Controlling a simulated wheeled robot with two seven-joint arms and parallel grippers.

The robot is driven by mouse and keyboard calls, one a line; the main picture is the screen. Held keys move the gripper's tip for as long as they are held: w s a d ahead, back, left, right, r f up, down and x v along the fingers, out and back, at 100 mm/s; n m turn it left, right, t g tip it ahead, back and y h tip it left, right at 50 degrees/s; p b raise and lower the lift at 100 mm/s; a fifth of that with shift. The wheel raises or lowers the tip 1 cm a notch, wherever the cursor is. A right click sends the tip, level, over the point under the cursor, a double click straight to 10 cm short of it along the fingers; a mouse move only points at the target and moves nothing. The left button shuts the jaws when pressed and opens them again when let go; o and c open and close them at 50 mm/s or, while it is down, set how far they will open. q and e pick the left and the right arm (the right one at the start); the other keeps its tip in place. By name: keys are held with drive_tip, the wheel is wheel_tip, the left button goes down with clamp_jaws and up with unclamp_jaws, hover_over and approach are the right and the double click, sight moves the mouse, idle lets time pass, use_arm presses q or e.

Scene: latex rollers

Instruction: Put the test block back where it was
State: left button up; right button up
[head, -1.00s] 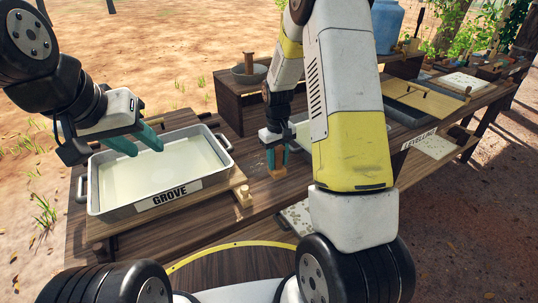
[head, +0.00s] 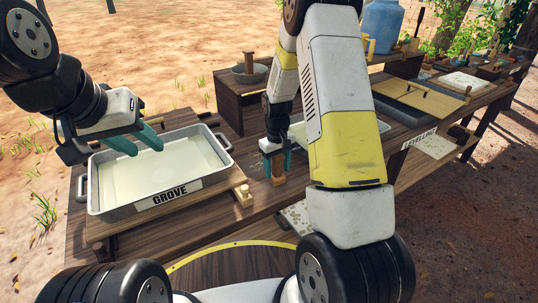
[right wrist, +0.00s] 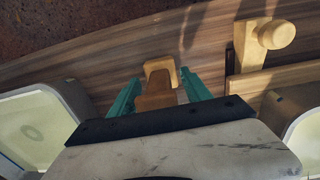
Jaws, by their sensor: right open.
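The small wooden test block (head: 278,181) stands on the dark wooden bench, right of the tray marked GROVE. In the right wrist view the block (right wrist: 160,75) shows as a light wooden piece with a browner part nearer the camera. My right gripper (head: 278,167) is open, with its teal fingers (right wrist: 161,92) on either side of the block and visible gaps in the wrist view. Its upper part is hidden between the fingers in the head view. My left gripper (head: 135,141) is open and empty above the GROVE tray (head: 164,205).
A wooden peg (head: 243,195) sits on the board by the GROVE tray's right corner. Another pale tray (head: 298,132) lies partly behind my right arm. A bowl (head: 249,73) stands on a raised shelf at the back. A LEVELLING sign (head: 420,138) is at right.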

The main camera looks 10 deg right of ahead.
drive_tip(key=r, duration=1.2)
drive_tip(key=shift+s+a+r, duration=0.1)
drive_tip(key=shift+a+r, duration=0.1)
drive_tip(key=s+a+r+m+t+y, duration=0.1)
drive_tip(key=s+r+t, duration=0.2)
drive_tip(key=s+r, duration=0.6)
drive_tip(key=s+a+r+m+t+y, duration=0.1)
drive_tip(key=s+r+m+t, duration=0.1)
drive_tip(key=s+r, duration=0.7)
drive_tip(key=s+t, duration=0.1)
drive_tip(key=s, duration=0.5)
drive_tip(key=shift+r+y, duration=0.3)
drive_tip(key=shift+d, duration=0.1)
